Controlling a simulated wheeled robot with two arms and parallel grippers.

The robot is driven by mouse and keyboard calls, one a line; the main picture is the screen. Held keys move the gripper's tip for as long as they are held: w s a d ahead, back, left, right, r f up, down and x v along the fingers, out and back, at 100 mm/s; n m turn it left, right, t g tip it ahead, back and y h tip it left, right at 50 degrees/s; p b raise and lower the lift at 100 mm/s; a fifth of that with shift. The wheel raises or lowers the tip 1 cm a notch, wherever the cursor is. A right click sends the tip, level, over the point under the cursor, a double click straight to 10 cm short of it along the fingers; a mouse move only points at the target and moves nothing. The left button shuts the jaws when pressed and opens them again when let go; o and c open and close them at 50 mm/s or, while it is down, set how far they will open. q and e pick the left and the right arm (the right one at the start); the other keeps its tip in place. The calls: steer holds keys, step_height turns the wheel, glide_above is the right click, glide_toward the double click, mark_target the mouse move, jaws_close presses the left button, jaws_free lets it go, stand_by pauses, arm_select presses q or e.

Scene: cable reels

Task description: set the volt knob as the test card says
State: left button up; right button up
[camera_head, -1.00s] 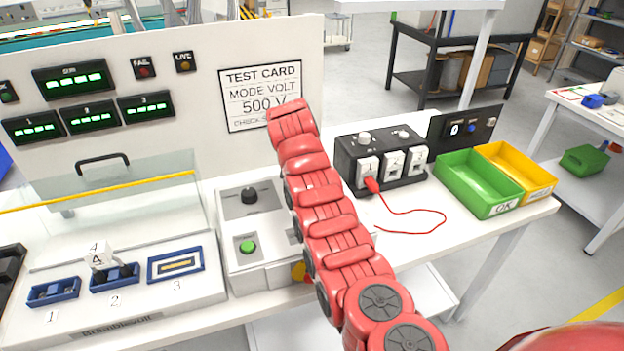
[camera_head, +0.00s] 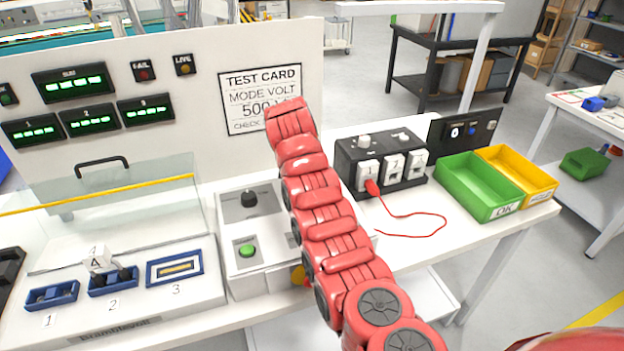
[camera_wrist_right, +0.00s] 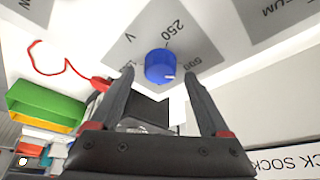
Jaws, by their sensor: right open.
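The blue volt knob (camera_wrist_right: 158,66) shows in the right wrist view on a grey plate (camera_wrist_right: 135,35) printed V, 250 and 500, with another label partly hidden at left. A small white mark on its rim points to the lower right, on the side of the 500 label. My right gripper (camera_wrist_right: 158,74) is open, its fingers on either side of the knob in this view; I cannot tell whether they touch it. In the head view my red right arm hides the knob. The test card (camera_head: 262,97) reads MODE VOLT and 500, partly covered by the arm. My left gripper is out of view.
A white control box (camera_head: 255,270) with a black knob (camera_head: 249,198) and green button (camera_head: 247,250) stands left of the arm. A black socket unit (camera_head: 347,160) with a red lead, a green bin (camera_head: 470,190) and a yellow bin (camera_head: 525,175) are to the right.

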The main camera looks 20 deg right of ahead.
steer(key=b+v, duration=0.2)
steer(key=v, duration=1.4)
steer(key=shift+a+b, duration=0.15)
steer(key=shift+b, duration=0.15)
